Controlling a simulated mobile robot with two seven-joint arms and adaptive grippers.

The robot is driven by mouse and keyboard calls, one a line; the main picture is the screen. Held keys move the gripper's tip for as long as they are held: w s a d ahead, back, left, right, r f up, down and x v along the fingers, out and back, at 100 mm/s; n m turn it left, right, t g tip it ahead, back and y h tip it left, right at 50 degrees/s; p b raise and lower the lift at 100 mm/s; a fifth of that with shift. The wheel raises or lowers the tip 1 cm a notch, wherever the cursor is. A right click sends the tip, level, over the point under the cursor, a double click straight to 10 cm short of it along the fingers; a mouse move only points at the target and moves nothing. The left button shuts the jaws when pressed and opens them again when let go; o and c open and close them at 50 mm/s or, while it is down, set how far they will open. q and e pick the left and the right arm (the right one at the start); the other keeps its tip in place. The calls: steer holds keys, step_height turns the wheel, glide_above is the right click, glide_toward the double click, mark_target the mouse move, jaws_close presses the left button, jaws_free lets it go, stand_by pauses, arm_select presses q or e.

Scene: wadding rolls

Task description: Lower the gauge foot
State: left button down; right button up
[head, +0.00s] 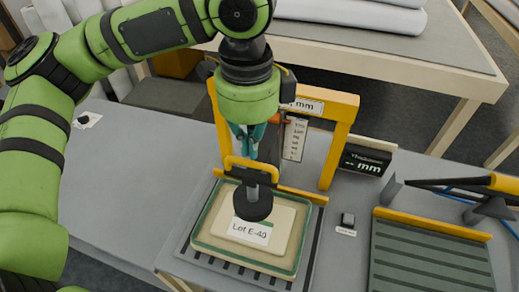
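The gauge foot (253,205) is a black disc on a short grey stem, under a yellow handle bar (251,163). It hangs inside the yellow gauge frame (341,140), over a cream wadding piece (282,222) labelled "Lot E-40". Whether the disc touches the wadding is hard to tell. My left gripper (248,148) points down at the handle bar, its teal fingers just above or at it. My arm's wrist hides part of the frame, and I cannot tell if the fingers are closed on the bar. My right gripper is not in view.
The wadding lies in a green-rimmed tray (205,238). A black display (364,160) reads "-- mm". The left tabletop (120,200) is mostly clear.

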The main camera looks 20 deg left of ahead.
mark_target(250, 161)
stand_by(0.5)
arm_select(q)
steer(key=shift+f, duration=0.1)
steer(key=shift+f+b, duration=0.7)
steer(key=shift+f, duration=1.2)
step_height(250, 161, up, 7)
steer(key=p, duration=0.9)
steer(key=shift+r, duration=0.15)
